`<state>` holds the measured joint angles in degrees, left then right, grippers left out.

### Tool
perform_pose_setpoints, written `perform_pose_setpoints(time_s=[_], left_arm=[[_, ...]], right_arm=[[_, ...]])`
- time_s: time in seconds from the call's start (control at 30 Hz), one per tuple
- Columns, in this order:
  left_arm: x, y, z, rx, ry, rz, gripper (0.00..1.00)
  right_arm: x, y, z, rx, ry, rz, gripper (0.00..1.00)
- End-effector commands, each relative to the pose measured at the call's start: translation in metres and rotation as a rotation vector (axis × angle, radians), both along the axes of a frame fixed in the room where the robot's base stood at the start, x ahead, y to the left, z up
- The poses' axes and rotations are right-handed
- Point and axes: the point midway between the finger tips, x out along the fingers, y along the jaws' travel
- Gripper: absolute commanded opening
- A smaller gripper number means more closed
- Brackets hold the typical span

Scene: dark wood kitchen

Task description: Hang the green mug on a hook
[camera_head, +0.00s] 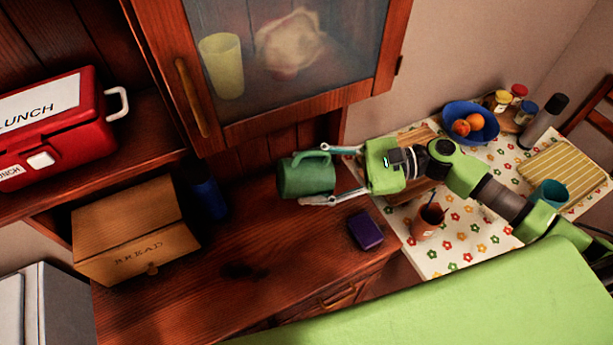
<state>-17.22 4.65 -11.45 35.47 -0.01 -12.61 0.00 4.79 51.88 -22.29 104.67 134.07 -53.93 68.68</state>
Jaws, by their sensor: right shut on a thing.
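The green mug (303,178) is in the head view, lying on its side in the air above or at the wooden counter, its handle toward the top. My right gripper (332,175) comes in from the right, and its two fingers are around the mug, shut on it. I cannot tell how far the mug is above the counter. No hook shows in this view. My left gripper is not in view.
A wooden cabinet with a glass door (285,55) hangs behind the mug. A bread box (135,230), a dark blue bottle (207,193) and a purple block (366,230) stand on the counter (240,285). A flowered tablecloth (445,255) with bowl and cups lies right.

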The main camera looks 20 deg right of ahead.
Motion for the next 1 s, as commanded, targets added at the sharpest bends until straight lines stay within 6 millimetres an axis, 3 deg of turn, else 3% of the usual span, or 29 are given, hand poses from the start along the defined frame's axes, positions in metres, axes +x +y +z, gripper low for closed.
perform_pose_setpoints(time_s=[0.17, 1.0], left_arm=[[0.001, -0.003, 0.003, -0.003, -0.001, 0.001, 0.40], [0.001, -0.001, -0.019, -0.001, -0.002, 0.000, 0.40]], right_arm=[[0.004, -0.003, 0.002, 0.027, -0.003, -0.031, 0.20], [0.049, 0.006, 0.001, 0.026, -0.006, -0.028, 0.20]])
